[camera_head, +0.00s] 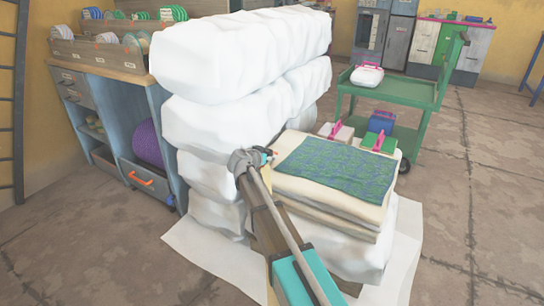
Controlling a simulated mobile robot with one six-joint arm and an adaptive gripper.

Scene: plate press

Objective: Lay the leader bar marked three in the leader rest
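My arm reaches up from the bottom edge to the stacked white bales. Its end, my gripper (267,154), is small and partly hidden by the grey wrist joint. It is beside the left edge of a folded cream stack topped with a blue-green patterned cloth (337,168). I cannot see whether its fingers are open or shut, or whether they hold anything. I cannot make out a leader bar marked three, nor a leader rest, in this view.
Tall white wrapped bales (225,60) stand behind and left of my gripper. A blue-grey cabinet (110,115) with trays of discs is at left. Floor at right is clear.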

